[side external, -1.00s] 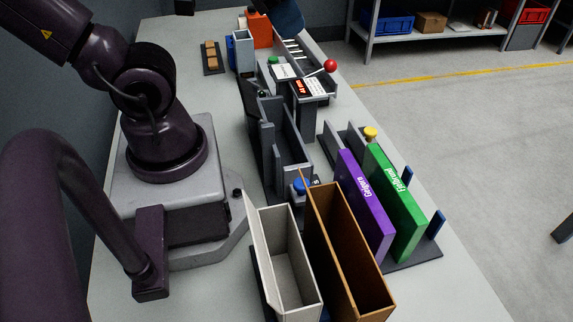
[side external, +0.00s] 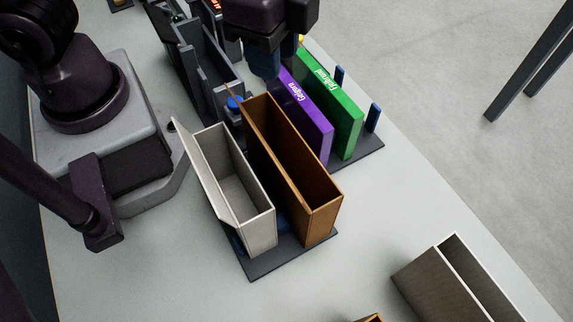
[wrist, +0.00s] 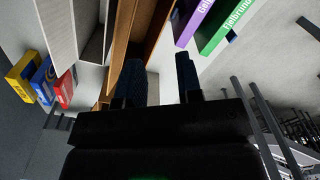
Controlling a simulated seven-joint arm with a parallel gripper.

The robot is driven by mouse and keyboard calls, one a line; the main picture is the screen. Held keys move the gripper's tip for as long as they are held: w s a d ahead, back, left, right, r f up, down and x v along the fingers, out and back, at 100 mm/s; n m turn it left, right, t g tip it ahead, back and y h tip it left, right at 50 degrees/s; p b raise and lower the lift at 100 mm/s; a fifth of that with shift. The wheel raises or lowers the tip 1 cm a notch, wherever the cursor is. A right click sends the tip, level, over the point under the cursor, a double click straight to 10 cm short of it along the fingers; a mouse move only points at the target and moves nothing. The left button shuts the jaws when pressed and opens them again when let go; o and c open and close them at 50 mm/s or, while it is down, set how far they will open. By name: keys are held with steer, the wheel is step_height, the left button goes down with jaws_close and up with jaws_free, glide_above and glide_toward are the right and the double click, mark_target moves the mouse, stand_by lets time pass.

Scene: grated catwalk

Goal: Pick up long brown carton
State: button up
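The long brown carton (side external: 297,172) stands upright and open-topped on a dark base plate in the side view, between a white carton and a purple box. In the wrist view the brown carton (wrist: 157,30) shows at top centre, beyond my fingers. My gripper (side external: 265,68) is above the carton's far end in the side view, close to the purple box. In the wrist view my gripper (wrist: 161,80) has its two dark fingers apart, with nothing clearly held between them. I cannot tell whether a finger touches the carton.
The open white carton (side external: 238,180) stands left of the brown one. The purple box (side external: 308,122) and green box (side external: 338,105) stand to its right. A grey carton (side external: 430,282) lies at lower right. Dark fixtures (side external: 197,62) stand at upper left. Bare tabletop lies in front.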

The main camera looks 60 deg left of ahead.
steer(key=d+m, duration=0.1)
steer(key=m, duration=0.1)
steer(key=d+f+m, duration=0.1)
steer(key=d+m, duration=0.1)
steer(key=w+d+f+m, duration=0.1)
steer(key=m, duration=0.1)
steer(key=shift+d+f, duration=0.1)
steer(key=shift+d, duration=0.25)
steer(key=shift+f, duration=0.25)
step_height(320, 180, down, 12)
steer(key=shift+f, duration=0.25)
steer(key=shift+w, duration=0.1)
jaws_close()
